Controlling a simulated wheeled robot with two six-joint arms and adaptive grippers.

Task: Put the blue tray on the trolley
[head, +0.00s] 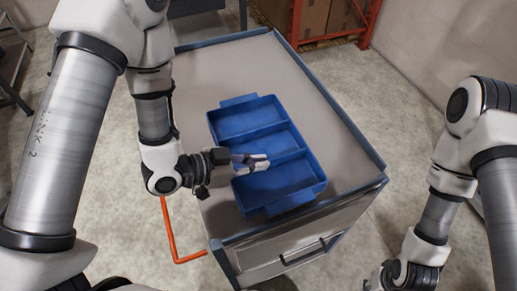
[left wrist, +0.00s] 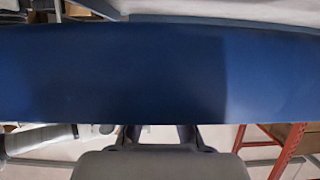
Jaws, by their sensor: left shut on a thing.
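The blue tray (head: 268,187) has several compartments split by low walls and a tab at each end. In the head view it is over the top of the grey trolley (head: 205,75), within its raised blue-grey rim. I cannot tell whether it rests on the top or hangs just above it. My left gripper (head: 262,162) reaches in from the left over the tray's long side and is shut on the tray. In the left wrist view a blue tray wall (left wrist: 120,75) fills the middle and hides the fingertips.
The trolley top is bare behind the tray and to its right. An orange handle (head: 170,230) sticks out at the trolley's left, and a drawer front (head: 300,245) faces me. An orange rack with boxes (head: 315,18) stands behind. The floor around is clear.

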